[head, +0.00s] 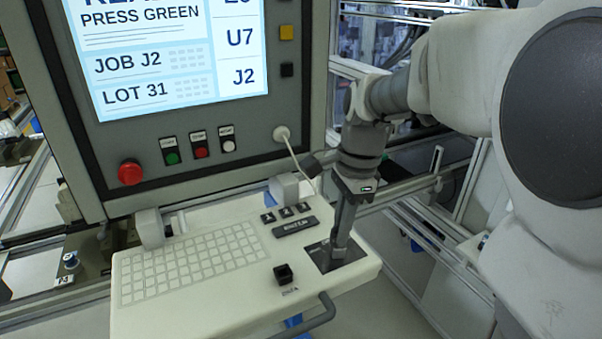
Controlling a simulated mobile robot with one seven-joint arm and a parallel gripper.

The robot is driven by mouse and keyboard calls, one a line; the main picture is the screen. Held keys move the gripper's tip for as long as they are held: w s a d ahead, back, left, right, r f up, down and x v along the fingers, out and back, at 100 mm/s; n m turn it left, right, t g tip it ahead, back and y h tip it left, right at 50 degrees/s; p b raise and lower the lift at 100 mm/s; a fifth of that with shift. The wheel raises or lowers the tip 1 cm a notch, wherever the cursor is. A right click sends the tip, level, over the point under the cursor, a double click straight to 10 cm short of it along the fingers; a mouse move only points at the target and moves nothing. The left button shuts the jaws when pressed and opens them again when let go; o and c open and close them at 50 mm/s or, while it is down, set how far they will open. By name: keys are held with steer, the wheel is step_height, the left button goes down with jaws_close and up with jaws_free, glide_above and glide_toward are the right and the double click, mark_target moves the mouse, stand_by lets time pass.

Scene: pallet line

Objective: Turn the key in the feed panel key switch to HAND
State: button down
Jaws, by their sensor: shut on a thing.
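My gripper (338,254) points down at the right end of the pale console below the screen. Its fingers are shut at a dark plate (326,262) on the console's top. The thing between the fingertips is hidden by them; from its place on the plate I take it to be the key. The key switch and its position marks cannot be made out, so I cannot tell which way the key points.
The pale console (205,312) carries a keypad (190,262), a black block (283,273) and a front handle (318,314). Above stands the screen cabinet with a red mushroom button (130,172) and several small buttons.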

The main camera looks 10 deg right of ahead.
steer(key=shift+n, duration=1.4)
steer(key=n+p, duration=0.1)
steer(key=n, duration=0.1)
steer(key=shift+r+n+g, duration=0.1)
steer(key=shift+n+g, duration=0.2)
steer(key=shift+n, duration=0.1)
steer(key=n, duration=0.4)
steer(key=shift+n+h+p, duration=0.35)
steer(key=shift+n+h, duration=0.05)
steer(key=c, duration=1.3)
jaws_free()
steer(key=shift+a+n, duration=0.1)
steer(key=shift+n, duration=0.2)
steer(key=o, duration=0.9)
